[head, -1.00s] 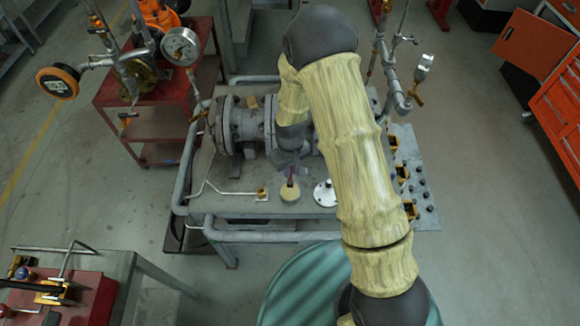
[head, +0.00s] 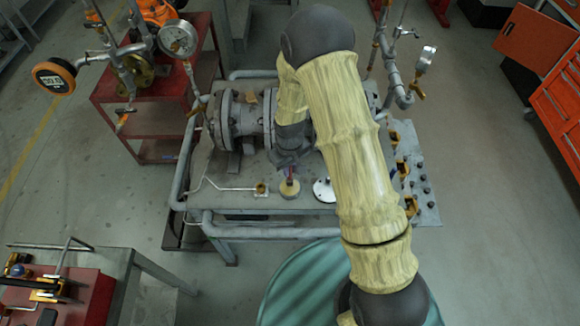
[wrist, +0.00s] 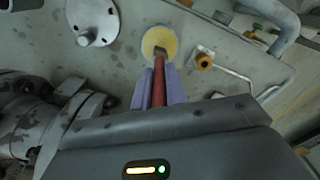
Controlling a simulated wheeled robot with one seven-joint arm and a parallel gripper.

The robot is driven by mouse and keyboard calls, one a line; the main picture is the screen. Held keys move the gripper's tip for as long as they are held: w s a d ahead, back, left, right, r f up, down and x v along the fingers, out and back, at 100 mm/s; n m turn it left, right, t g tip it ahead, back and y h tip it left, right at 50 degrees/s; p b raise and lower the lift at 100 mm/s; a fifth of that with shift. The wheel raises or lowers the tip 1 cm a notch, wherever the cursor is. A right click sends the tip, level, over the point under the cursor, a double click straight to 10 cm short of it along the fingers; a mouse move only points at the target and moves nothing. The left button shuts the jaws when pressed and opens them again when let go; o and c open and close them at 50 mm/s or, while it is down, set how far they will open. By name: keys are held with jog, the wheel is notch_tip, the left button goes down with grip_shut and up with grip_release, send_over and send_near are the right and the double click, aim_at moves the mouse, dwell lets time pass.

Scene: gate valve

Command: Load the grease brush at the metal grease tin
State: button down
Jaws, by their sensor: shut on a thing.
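The grease tin (head: 289,190) is a small round tin on the grey bench, with pale yellow grease inside. It also shows in the wrist view (wrist: 152,36). My gripper (head: 289,170) is just above and behind the tin in the head view. In the wrist view its purple fingers (wrist: 154,84) are shut on the red handle of the grease brush (wrist: 159,80). The brush's dark end lies over the grease near the tin's rim. I cannot tell how deep it sits.
A white flanged disc (head: 324,191) lies right of the tin. The flanged valve pipework (head: 240,122) stands behind. A thin metal rod with a brass fitting (head: 261,189) lies left. Bench rails (head: 270,213) edge the front. A teal drum (head: 300,285) is nearer me.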

jog(key=shift+f, duration=0.35)
jog(key=shift+s, duration=0.1)
dwell(0.3)
jog(key=shift+f+b, duration=0.2)
jog(key=shift+b, duration=0.15)
dwell(1.1)
jog(key=shift+r, duration=0.1)
jog(key=shift+r+p, duration=2.5)
jog(key=shift+r, duration=0.95)
